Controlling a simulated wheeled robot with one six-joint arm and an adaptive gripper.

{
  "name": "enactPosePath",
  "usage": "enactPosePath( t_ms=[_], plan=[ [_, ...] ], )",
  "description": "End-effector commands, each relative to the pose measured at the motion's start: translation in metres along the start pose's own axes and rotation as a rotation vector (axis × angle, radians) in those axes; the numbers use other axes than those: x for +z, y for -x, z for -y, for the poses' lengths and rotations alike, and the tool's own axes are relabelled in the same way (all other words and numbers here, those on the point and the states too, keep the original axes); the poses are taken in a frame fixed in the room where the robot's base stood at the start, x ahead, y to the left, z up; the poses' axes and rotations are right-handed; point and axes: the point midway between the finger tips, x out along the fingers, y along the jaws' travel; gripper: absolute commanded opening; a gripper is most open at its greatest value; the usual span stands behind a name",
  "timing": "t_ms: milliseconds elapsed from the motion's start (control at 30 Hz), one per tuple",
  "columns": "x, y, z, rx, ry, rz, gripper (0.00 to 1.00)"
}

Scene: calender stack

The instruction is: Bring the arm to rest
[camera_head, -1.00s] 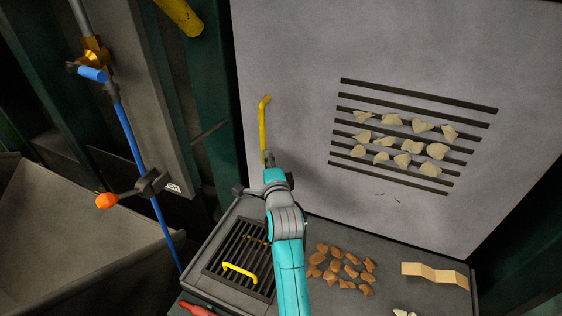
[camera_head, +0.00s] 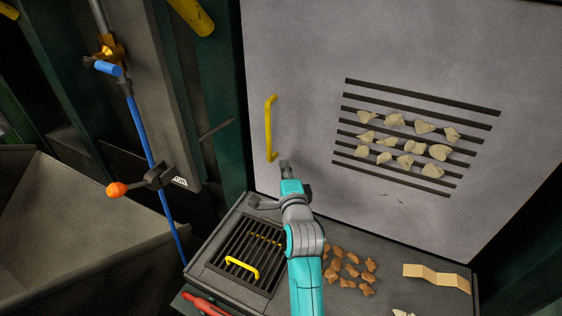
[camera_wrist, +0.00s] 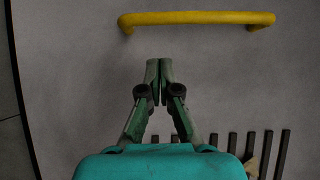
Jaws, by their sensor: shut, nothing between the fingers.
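My gripper (camera_head: 285,165) is in front of the large grey panel (camera_head: 300,60), just right of and below its yellow handle (camera_head: 270,128) in the head view. In the wrist view my gripper (camera_wrist: 159,64) has its fingers together with nothing between them. The yellow handle (camera_wrist: 200,18) crosses the top of that view, apart from the fingertips. My teal arm reaches up from the bottom of the head view and hides part of the bench top.
The panel has dark slots (camera_head: 420,110) with several pale chunks. Below are a dark grate (camera_head: 245,245) with a yellow handle, several brown lumps (camera_head: 350,268) and a folded tan strip (camera_head: 438,277).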

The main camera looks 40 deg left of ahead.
Motion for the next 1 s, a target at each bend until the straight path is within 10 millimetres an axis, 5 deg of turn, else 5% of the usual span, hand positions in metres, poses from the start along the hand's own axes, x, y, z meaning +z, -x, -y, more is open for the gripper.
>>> enactPosePath(
  t_ms=[400, 767, 1000],
  plan=[
    [-0.001, 0.064, -0.001, 0.001, 0.0, -0.002, 0.0],
    [-0.002, 0.072, 0.0, 0.0, 0.001, -0.003, 0.0],
    [-0.033, 0.108, -0.038, 0.025, 0.078, -0.061, 0.0]
  ],
)
